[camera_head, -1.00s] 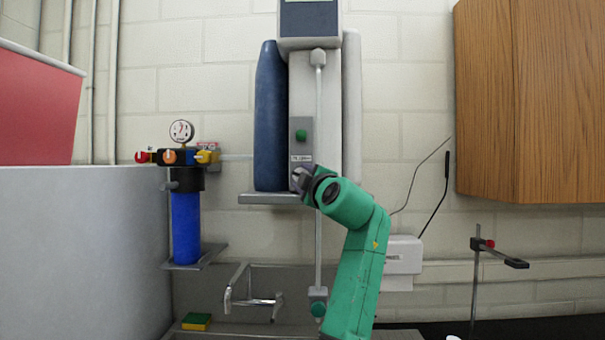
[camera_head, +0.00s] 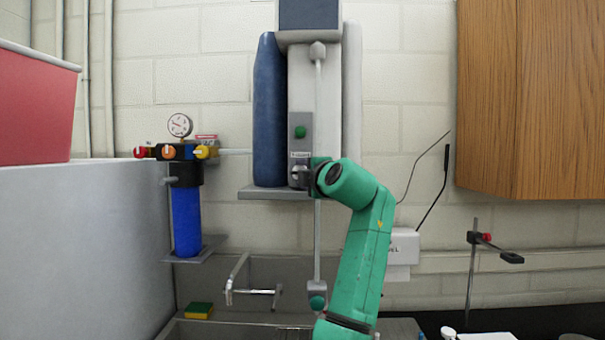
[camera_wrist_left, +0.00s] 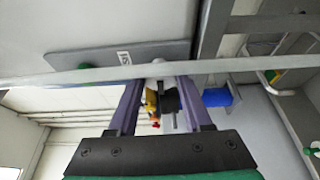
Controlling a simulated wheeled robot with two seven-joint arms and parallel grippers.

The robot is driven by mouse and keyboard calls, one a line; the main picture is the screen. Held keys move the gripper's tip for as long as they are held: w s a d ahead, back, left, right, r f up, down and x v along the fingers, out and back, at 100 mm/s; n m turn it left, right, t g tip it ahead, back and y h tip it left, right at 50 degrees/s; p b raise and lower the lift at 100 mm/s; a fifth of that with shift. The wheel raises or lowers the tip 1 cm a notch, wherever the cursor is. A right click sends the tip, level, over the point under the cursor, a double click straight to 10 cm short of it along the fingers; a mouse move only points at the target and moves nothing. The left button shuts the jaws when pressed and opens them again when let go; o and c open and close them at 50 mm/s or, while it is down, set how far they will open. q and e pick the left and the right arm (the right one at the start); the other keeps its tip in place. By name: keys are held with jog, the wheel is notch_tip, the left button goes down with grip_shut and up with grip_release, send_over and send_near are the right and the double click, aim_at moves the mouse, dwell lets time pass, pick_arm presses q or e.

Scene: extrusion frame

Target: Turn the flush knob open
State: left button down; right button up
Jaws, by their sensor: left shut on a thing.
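A narrow grey panel (camera_head: 300,131) hangs on the wall unit, with a green button (camera_head: 300,132) and a small label (camera_head: 300,154) too blurred to read. Below the label, the grey flush knob (camera_head: 298,170) sits at the panel's lower end, mostly covered by my gripper. My left gripper (camera_head: 304,176) reaches it from the right and is shut on it. In the left wrist view the two purple-grey fingers of the gripper (camera_wrist_left: 161,84) point at the labelled plate (camera_wrist_left: 115,62). The knob's turn angle cannot be read. My right gripper is not in view.
A blue cylinder (camera_head: 270,110) stands left of the panel on a grey shelf (camera_head: 262,192). A vertical pipe (camera_head: 318,232) runs below, by my forearm. A filter with coloured knobs (camera_head: 186,215) is further left. A wooden cabinet (camera_head: 535,95) hangs at the right.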

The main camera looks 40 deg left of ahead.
pick_arm(q)
jog(key=shift+c, duration=1.7)
grip_release()
jog(key=b+v, duration=0.7)
jog(key=v, duration=0.7)
jog(key=shift+s+d, duration=0.15)
jog(key=shift+d, duration=0.05)
